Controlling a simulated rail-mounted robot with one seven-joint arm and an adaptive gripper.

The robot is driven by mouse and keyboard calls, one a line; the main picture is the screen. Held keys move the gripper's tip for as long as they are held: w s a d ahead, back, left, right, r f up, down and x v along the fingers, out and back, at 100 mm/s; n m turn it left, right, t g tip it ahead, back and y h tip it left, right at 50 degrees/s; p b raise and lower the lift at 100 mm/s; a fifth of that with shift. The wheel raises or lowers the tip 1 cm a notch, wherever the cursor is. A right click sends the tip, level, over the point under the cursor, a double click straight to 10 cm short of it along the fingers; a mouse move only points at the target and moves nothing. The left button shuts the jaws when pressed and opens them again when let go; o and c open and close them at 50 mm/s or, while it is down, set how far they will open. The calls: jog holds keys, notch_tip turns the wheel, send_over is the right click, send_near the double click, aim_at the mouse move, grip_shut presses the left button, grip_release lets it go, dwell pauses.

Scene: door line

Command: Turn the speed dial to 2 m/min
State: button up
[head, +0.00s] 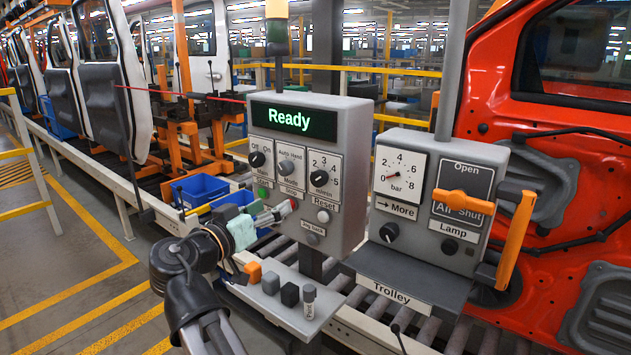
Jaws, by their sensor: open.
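The speed dial (319,178) is a black knob on a white plate, at the right of the grey control box (352,150). Its scale shows 2, 3, 4 and 5, with "m/min" below. The knob's pointer is too small to read surely. My gripper (284,211) is open, in front of the box's lower left part, below and left of the dial. It appears apart from the dial, and nothing shows between its fingers.
A shelf (318,322) with small blocks lies below. A pressure-gauge box (441,160) with an orange handle (515,240) stands right.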

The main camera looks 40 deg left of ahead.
aim_at(316, 180)
jog(key=w+p, duration=0.2)
jog(key=w, duration=0.3)
jog(key=w+a+p, duration=0.1)
jog(key=w+p, duration=0.1)
jog(key=w, duration=0.3)
jog(key=w+a+p, duration=0.1)
jog(key=w+p, duration=0.1)
jog(key=w, duration=0.3)
jog(key=shift+w+a, duration=0.2)
jog(key=shift+w, duration=0.15)
jog(key=shift+w+a+f, duration=0.1)
jog(key=shift+w, duration=0.7)
jog(key=c, duration=1.1)
